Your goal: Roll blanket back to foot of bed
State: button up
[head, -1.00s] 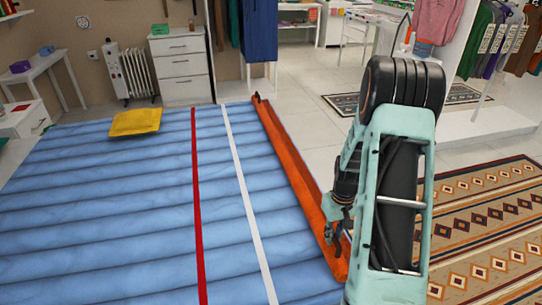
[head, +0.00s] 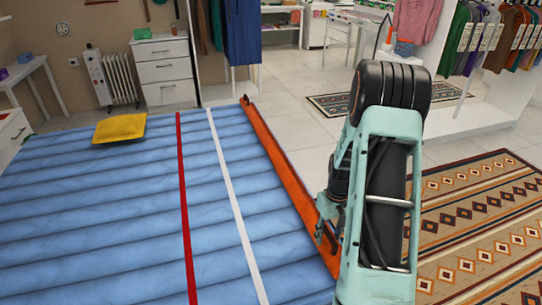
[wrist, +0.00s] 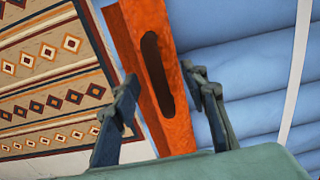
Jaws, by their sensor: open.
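A blue, ribbed bed cover (head: 95,210) with a red stripe and a white stripe spreads over the bed. A long orange strip (head: 285,175) runs along its right edge. In the wrist view the orange strip (wrist: 155,60) has a dark oval slot. My gripper (head: 327,232) is at the strip's near part. In the wrist view my gripper (wrist: 160,80) is open, with one finger on each side of the strip. Contact cannot be told. My arm hides the strip's near end.
A yellow cushion (head: 120,128) lies on the bed's far left. A patterned rug (head: 475,225) covers the floor at right. Behind stand a white drawer unit (head: 165,70), a radiator (head: 118,80) and clothes racks. Tiled floor (head: 300,110) lies free beyond the strip.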

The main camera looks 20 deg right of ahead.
dwell(0.3)
notch_tip(320, 180, up, 8)
jog(key=p, duration=0.5)
dwell(0.5)
